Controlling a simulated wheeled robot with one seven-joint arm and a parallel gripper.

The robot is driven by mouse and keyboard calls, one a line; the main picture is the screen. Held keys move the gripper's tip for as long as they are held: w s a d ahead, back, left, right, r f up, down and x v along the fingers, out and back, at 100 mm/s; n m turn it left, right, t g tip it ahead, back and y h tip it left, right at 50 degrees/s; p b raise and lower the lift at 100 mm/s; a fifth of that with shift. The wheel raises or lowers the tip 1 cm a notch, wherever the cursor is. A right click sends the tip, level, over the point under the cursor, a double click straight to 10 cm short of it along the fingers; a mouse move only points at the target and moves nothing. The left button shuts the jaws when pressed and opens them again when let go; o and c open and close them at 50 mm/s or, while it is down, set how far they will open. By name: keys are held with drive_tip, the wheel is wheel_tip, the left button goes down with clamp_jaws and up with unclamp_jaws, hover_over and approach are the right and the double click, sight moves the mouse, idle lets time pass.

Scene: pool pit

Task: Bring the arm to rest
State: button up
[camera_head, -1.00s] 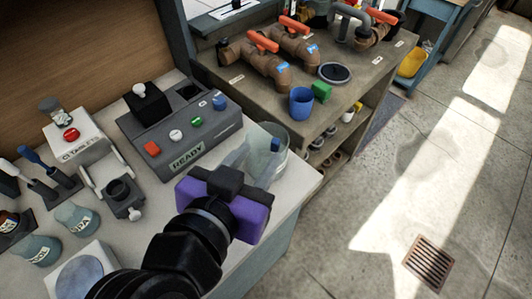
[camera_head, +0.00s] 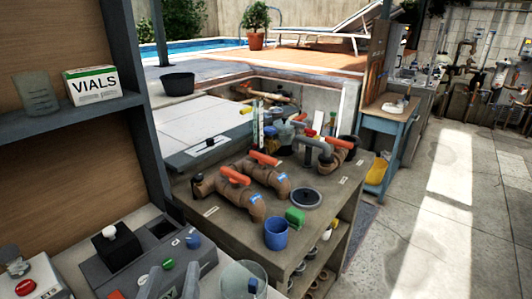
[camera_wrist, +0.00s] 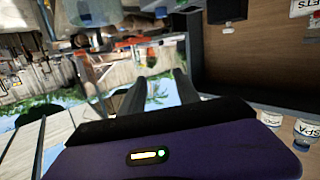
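My gripper (camera_wrist: 158,92) shows in the wrist view, with its purple body (camera_wrist: 180,150) at the bottom. Its two grey fingers stand apart, and nothing shows between them. The wrist picture is turned, with brown wall boards and shelves on its right and greenery and sky behind the fingers.
The head view shows the grey button panel (camera_head: 150,262), a clear container (camera_head: 243,281) and a bench with brown valve pipes (camera_head: 240,190). A blue cup (camera_head: 276,234) and green block (camera_head: 295,216) stand there. A vials box (camera_head: 92,84) sits on the shelf. Floor at right is clear.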

drive_tip(key=s+d+f+n+y, duration=0.55)
drive_tip(key=d+f+y, duration=0.2)
drive_tip(key=f, duration=0.25)
drive_tip(key=s+d+f+m+h, duration=0.2)
drive_tip(key=s+d+h, duration=0.1)
drive_tip(key=s+d, duration=0.3)
drive_tip(key=s+d+f+m+h, duration=0.3)
drive_tip(key=s+d, duration=0.3)
drive_tip(key=d, duration=0.4)
drive_tip(key=s+d+f+m+g+h, duration=0.1)
drive_tip(key=s+d+f+m+h, duration=0.2)
drive_tip(key=s+d, duration=0.3)
drive_tip(key=d, duration=0.3)
drive_tip(key=shift+s+f, duration=0.15)
drive_tip(key=shift+f, duration=0.05)
